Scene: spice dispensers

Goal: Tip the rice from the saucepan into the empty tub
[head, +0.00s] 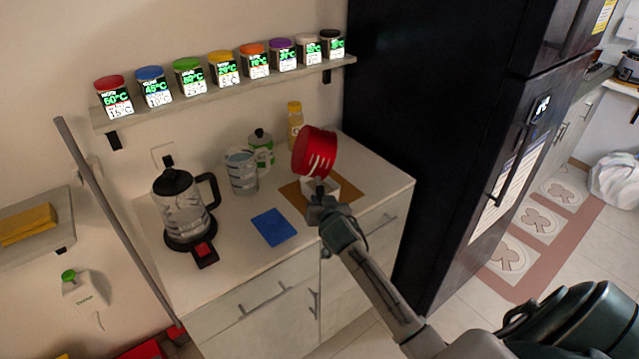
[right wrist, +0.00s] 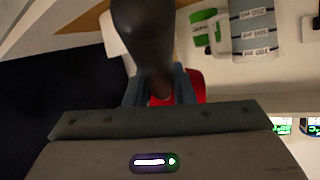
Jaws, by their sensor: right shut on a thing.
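The red saucepan (head: 312,150) is held tilted above the counter in the head view. My right gripper (head: 320,193) is shut on its handle. In the right wrist view the dark handle (right wrist: 145,40) runs between the fingers, and a bit of the red pan (right wrist: 193,84) shows behind them. A white tub (head: 329,184) stands on a brown board (head: 355,194), below the pan and partly hidden by it and my gripper. The rice and the inside of the tub cannot be made out. My left gripper is not in view.
A glass kettle (head: 185,208), a measuring jug (head: 242,172), a green-and-white container (head: 262,150) and a yellow bottle (head: 295,126) stand on the counter. A blue cloth or mat (head: 273,227) lies in front. A shelf (head: 215,88) of spice jars hangs above. A black fridge (head: 440,110) bounds the right.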

